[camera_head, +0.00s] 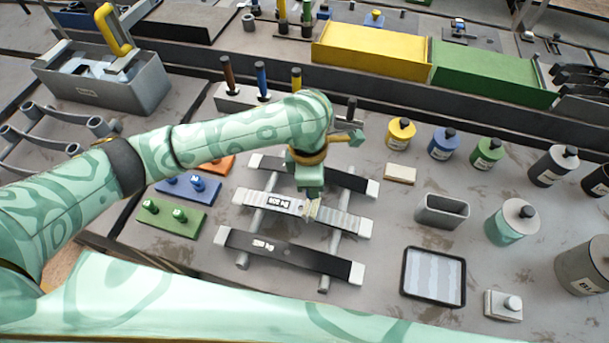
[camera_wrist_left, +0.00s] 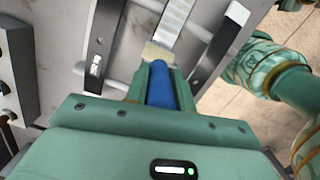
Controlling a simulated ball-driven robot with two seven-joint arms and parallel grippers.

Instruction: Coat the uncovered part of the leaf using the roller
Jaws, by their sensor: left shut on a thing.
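The grey leaf (camera_head: 341,219) lies across two rods between two black leaves, with white end blocks. Its left part is light and carries a label; its right part is grey with bands. My left gripper (camera_head: 310,196) is over its middle, pointing down, shut on a tool with a blue handle (camera_wrist_left: 161,88). The tool's pale tip (camera_wrist_left: 158,53), brush-like in the left wrist view, is at the leaf (camera_wrist_left: 175,20). I cannot tell if it touches, or whether the tool is a roller. My right gripper is out of view.
Black leaves (camera_head: 290,257) lie in front and behind. A rack (camera_head: 237,100) of coloured handles stands behind. To the right are a black-rimmed tray (camera_head: 404,270), a grey cup (camera_head: 441,213), a teal pot (camera_head: 505,228) and small coloured pots. Green (camera_head: 165,222) and blue plates lie left.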

